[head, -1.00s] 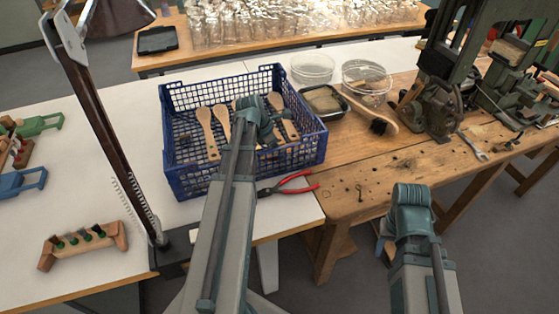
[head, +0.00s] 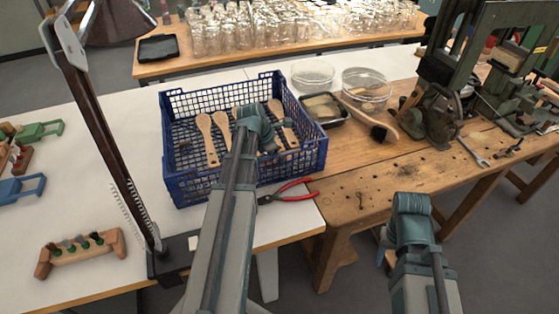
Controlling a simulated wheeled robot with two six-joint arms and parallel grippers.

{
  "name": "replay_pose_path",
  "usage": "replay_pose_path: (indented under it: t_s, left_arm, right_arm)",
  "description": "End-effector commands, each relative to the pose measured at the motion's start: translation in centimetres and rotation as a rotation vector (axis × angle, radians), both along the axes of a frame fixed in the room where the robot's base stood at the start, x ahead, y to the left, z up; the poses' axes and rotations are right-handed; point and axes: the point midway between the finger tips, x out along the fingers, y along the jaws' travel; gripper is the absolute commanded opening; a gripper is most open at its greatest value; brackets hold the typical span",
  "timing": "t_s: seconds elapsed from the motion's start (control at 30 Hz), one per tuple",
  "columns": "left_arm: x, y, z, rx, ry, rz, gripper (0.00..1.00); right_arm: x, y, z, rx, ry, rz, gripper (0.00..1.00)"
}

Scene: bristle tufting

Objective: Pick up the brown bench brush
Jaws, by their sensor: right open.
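The brown bench brush (head: 368,119) lies on the wooden workbench, right of the blue crate and in front of a glass dish. Its curved wooden handle runs back to the left, and its dark bristle tuft shows at the front end. My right gripper (head: 411,207) is in front of the bench, nearer to me than the brush and well apart from it; it is open, though its fingers barely show. My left gripper (head: 268,140) is over the front right of the crate, mostly hidden behind its own wrist, so its jaws cannot be made out.
The blue crate (head: 190,190) holds several wooden brush blanks. Red-handled pliers (head: 292,195) lie before it. A dark tray (head: 325,108) and clear dishes (head: 366,86) crowd the brush. The bench front is mostly clear.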

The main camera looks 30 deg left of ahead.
Motion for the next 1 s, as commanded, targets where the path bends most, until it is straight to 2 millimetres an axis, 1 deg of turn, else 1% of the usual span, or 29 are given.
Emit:
replay_pose_path:
  t_s: [0.27,0.47,0.67,0.87,1.0]
  left_arm:
    - [0.0,0.0,0.8,0.0,0.0,0.0,0.0]
    - [0.0,0.0,2.2,0.0,0.0,0.0,0.0]
    - [0.0,0.0,4.4,0.0,0.0,0.0,0.0]
    - [0.0,0.0,7.3,0.0,0.0,0.0,0.0]
    - [0.0,0.0,9.5,0.0,0.0,0.0,0.0]
  right_arm:
    - [0.0,0.0,0.8,0.0,0.0,0.0,0.5]
    - [0.0,0.0,2.2,0.0,0.0,0.0,0.5]
    - [0.0,0.0,4.4,0.0,0.0,0.0,0.5]
    - [0.0,0.0,7.3,0.0,0.0,0.0,0.5]
    - [0.0,0.0,9.5,0.0,0.0,0.0,0.5]
